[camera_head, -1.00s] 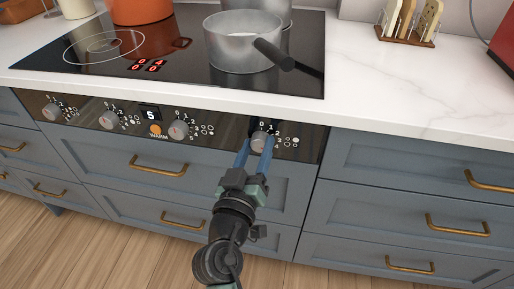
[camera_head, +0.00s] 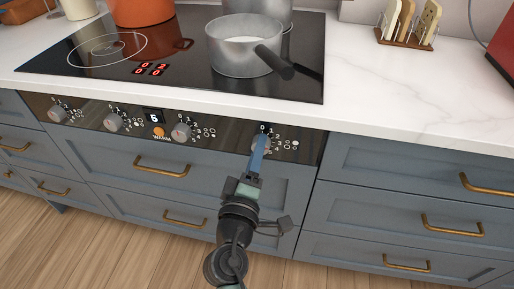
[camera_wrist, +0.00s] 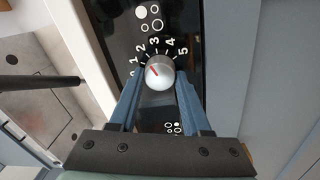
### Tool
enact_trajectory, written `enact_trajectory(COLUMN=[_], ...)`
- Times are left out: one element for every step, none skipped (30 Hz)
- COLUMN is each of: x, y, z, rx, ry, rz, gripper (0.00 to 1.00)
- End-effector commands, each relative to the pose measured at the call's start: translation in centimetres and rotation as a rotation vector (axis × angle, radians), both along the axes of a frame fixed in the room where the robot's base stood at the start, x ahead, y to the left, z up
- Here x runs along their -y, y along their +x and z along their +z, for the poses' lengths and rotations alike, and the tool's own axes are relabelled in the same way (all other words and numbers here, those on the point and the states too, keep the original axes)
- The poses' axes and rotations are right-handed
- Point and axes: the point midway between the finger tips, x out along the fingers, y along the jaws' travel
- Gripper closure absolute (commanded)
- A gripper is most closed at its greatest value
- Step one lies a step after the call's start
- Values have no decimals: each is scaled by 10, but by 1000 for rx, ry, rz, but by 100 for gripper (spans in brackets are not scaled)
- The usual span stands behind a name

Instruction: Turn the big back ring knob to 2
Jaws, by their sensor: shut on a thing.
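The rightmost knob (camera_head: 258,147) on the black control panel is a round grey knob, partly hidden behind my gripper (camera_head: 261,150). My gripper's blue fingers are shut on this knob, one on each side, as the wrist view shows. In the wrist view the knob (camera_wrist: 160,73) has a red mark pointing up and left, toward the numerals 1 and 2; I cannot tell exactly which. Numerals run around it to 5. A ring symbol (camera_wrist: 146,18) beside it has one filled circle among several.
Several other knobs, such as this one (camera_head: 181,131), sit left on the panel beside a small display (camera_head: 154,117). Red digits (camera_head: 150,69) glow on the hob. A grey saucepan (camera_head: 243,46) stands above, its dark handle (camera_head: 274,62) toward the front right.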

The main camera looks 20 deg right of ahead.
Motion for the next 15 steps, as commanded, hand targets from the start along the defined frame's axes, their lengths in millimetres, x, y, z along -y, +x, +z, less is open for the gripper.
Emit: enact_trajectory(x=[0,0,0,0,0,0,0,0,0,0,0,0,0,0,0], y=[0,0,0,0,0,0,0,0,0,0,0,0,0,0,0], z=[0,0,0,0,0,0,0,0,-1,-1,-1,-1,-1,-1,-1], rx=[-17,-25,-35,-41,-47,-55,-59,-64,-69,-72,-75,-77,-79,-80,-81], ry=[-22,-34,-49,-59,-68,-79,-86,-92,-100,-105,-109,-113,-115,-117,-118], rz=[0,0,0,1,1,0,1,0,1,1,0,1,1,1,1], gripper=[100,100,100,100,100,100,100,100,100,100,100,100,100,100,100])
